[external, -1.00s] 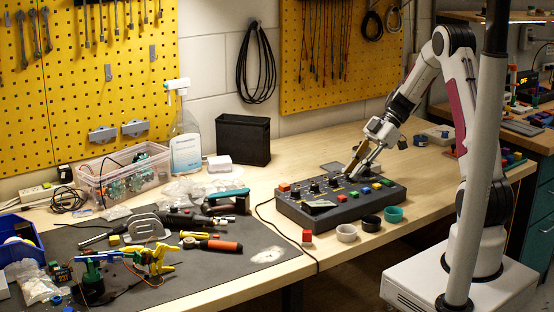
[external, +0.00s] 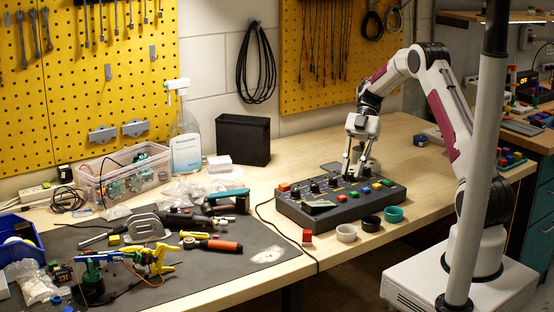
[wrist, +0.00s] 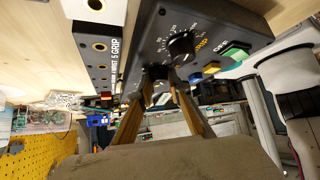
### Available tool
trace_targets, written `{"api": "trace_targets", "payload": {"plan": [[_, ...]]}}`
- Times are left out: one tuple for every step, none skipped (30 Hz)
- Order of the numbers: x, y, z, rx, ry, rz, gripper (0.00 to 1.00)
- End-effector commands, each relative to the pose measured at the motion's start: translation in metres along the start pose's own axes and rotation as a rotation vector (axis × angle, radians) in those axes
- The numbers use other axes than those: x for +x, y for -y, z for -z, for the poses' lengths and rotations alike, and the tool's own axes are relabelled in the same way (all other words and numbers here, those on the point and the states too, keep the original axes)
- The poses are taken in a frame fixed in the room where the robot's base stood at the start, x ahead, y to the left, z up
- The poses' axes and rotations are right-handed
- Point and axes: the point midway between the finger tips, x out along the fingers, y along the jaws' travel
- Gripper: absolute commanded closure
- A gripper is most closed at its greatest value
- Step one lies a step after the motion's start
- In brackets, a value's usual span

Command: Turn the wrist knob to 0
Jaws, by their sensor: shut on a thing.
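The dark control box (external: 300,215) stands on the bench in the external view, with a row of black knobs and coloured buttons on top. My gripper (external: 354,175) is over its back right part, fingers pointing down. In the wrist view my gripper (wrist: 160,82) is closed on a black knob (wrist: 157,72), the one beside the knob marked GRIP (wrist: 181,46). The held knob appears to be the wrist knob. The fingers hide most of it, and its pointer and number cannot be read.
Tools lie on the dark mat (external: 265,255).

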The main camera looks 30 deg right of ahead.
Motion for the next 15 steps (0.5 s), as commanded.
{"api": "trace_targets", "payload": {"plan": [[0.0,-0.0004,0.0005,-0.005,-0.001,0.005,1.0],[0.0,-0.0003,0.0005,-0.008,-0.001,0.007,1.0],[0.0,-0.0003,0.0006,-0.01,-0.001,0.009,1.0],[0.0,-0.0003,0.0007,-0.011,-0.001,0.01,1.0],[0.0,-0.0002,0.0007,-0.011,-0.001,0.011,1.0],[0.0,-0.0002,0.0008,-0.012,-0.001,0.011,1.0],[-0.0001,-0.0002,0.0008,-0.012,-0.001,0.011,1.0],[0.0,-0.0002,0.0008,-0.012,-0.001,0.011,1.0],[0.0,-0.0002,0.0008,-0.011,-0.001,0.011,1.0],[0.0,-0.0002,0.0008,-0.011,-0.001,0.011,1.0],[0.0,-0.0002,0.0009,-0.011,-0.001,0.011,1.0],[0.0,-0.0002,0.0009,-0.011,-0.001,0.011,1.0],[0.0,-0.0002,0.0009,-0.011,-0.001,0.01,1.0],[0.0,-0.0002,0.0009,-0.011,-0.001,0.01,0.79],[0.0,-0.0002,0.0009,-0.011,-0.001,0.01,0.69]]}}
